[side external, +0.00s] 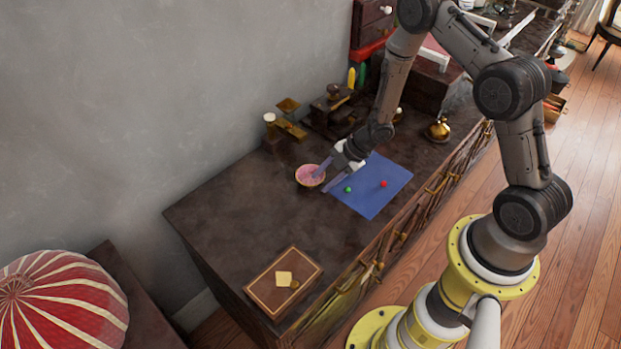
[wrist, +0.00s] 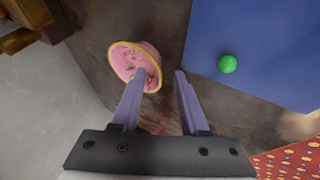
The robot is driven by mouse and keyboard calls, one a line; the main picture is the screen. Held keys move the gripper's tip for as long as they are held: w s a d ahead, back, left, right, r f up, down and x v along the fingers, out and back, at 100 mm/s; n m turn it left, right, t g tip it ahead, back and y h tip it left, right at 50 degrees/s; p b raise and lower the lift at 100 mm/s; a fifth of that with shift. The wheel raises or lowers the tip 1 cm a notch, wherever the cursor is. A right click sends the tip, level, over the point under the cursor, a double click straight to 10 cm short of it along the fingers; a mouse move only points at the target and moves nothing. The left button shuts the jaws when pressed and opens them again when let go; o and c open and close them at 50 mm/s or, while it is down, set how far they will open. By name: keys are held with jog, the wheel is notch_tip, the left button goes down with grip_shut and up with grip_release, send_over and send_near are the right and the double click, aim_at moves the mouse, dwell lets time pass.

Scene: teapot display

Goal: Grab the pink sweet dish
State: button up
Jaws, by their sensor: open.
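The pink sweet dish (side external: 310,176) is a small round bowl with a yellowish rim on the dark cabinet top, just left of the blue mat. In the wrist view the pink dish (wrist: 124,60) lies at upper left, beyond the left fingertip, which overlaps its lower right part. My gripper (side external: 324,178) is open and close to the dish's right side. Whether a finger touches the dish I cannot tell.
A brown board (side external: 262,283) with small items lies at the front. Brass and dark objects (side external: 290,125) stand behind the dish. The cabinet top left of the dish is clear.

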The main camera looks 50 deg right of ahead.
jog(key=shift+f, duration=0.1)
grip_shut()
dwell(0.4)
